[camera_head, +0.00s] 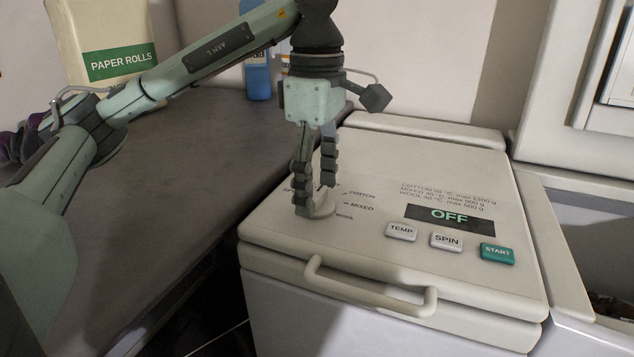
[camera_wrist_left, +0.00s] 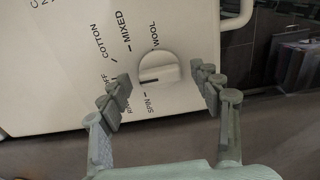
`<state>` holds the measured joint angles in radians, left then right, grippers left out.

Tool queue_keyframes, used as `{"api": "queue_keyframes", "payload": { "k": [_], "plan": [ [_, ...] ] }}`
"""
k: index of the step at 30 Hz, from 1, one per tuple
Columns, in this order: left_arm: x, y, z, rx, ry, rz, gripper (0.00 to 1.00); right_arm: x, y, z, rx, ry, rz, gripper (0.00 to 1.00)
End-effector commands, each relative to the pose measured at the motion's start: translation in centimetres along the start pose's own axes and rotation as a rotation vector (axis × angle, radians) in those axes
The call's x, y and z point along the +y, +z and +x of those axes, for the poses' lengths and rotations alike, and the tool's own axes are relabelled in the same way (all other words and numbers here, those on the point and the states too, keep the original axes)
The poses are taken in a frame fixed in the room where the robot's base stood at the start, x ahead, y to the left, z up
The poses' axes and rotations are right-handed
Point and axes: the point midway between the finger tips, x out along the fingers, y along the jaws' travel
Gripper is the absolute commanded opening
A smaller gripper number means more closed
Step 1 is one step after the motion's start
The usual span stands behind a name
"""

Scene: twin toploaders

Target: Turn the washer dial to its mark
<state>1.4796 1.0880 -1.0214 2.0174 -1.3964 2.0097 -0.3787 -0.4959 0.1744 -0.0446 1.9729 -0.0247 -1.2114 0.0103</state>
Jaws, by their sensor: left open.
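The washer dial (camera_head: 318,208) is a round cream knob at the left of the washer's top panel (camera_head: 400,160). In the left wrist view the dial (camera_wrist_left: 158,70) has a raised bar with a dark line at its left side. Labels around it include COTTON, MIXED, WOOL and SPIN; I cannot tell exactly which mark the line meets. My left gripper (camera_head: 314,194) points down at the dial, its fingers open. In the left wrist view the fingers (camera_wrist_left: 161,76) stand on either side of the dial, with visible gaps. The fingers partly hide the dial in the head view. My right gripper is out of view.
The washer's display (camera_head: 450,217) reads OFF. TEMP (camera_head: 401,231), SPIN (camera_head: 446,241) and green START (camera_head: 497,253) buttons lie right of the dial. A handle (camera_head: 370,293) juts from the front. A dark counter (camera_head: 200,160) at left holds a paper rolls pack (camera_head: 110,40) and blue bottle (camera_head: 257,78).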

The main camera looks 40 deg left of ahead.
Motion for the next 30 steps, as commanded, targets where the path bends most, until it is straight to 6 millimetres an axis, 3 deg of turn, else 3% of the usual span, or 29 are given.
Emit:
{"api": "queue_keyframes", "payload": {
  "k": [8, 30],
  "plan": [
    [0.1, 0.0, -1.0, 0.000, 0.004, 0.000, 0.64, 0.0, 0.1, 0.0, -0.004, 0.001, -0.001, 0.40],
    [0.0, 0.0, -10.9, 0.000, 0.003, 0.000, 0.64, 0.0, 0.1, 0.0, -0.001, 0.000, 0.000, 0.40]
  ]
}}
